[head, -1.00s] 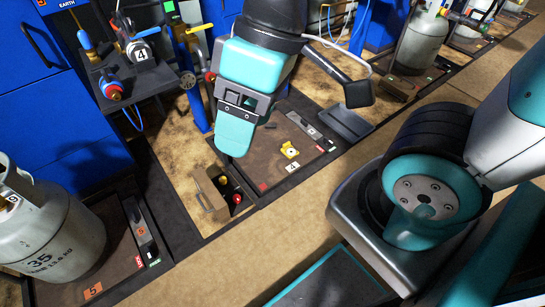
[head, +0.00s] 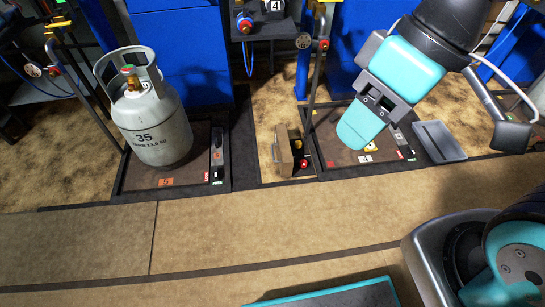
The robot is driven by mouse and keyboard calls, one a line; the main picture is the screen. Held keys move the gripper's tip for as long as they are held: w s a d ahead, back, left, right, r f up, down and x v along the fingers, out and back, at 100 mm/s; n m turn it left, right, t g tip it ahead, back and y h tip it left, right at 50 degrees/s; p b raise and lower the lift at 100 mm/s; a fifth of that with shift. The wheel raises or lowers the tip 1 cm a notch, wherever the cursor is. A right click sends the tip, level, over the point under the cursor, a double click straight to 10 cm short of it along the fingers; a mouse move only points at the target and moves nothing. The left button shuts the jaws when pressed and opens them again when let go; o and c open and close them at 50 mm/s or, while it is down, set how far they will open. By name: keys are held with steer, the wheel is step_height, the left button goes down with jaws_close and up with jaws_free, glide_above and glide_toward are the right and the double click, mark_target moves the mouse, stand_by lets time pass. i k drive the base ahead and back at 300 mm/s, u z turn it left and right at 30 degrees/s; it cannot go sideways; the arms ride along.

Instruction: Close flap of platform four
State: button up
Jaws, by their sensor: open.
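Platform four (head: 335,169) is a low, dark-framed brown tray at right of centre, marked by a white "4" card (head: 365,158). A small yellow part (head: 371,147) on it is partly covered by my gripper. A dark strip with red and green labels (head: 400,146) lies along its right side. A flat grey plate (head: 440,142) lies just right of the strip; I cannot tell for certain whether it is the flap. My teal gripper (head: 358,130) is open and empty. In the picture it overlaps the middle of the platform, apparently above it.
A grey gas cylinder (head: 155,130) marked 35 stands on platform five (head: 132,187) at left. A brown box (head: 284,157) with a handle and red part stands between the platforms. Upright pipes (head: 315,70) rise behind. The tan floor (head: 240,225) in front is clear.

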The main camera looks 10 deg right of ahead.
mark_target(285, 158)
steer(key=u, duration=0.35)
steer(key=i, duration=1.15)
steer(key=z, duration=0.25)
